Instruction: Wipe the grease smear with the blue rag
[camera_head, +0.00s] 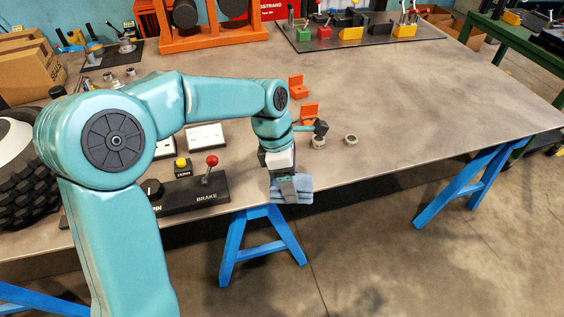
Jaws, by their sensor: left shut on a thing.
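My left gripper (289,198) points down at the front edge of the table (430,105). It is shut on the blue rag (304,187), which shows on both sides of the fingers. The rag is at the table's front edge; I cannot tell whether it is pressed on the top or held just above it. I cannot make out the grease smear; the rag, gripper or my left arm may cover it. My right gripper is not in view.
A black control box with a red-knobbed brake lever (211,162) stands left of the gripper. Orange brackets (309,113) and metal rings (350,140) lie behind it. A dark mat (360,38) with colored blocks lies at the back. The table's right side is clear.

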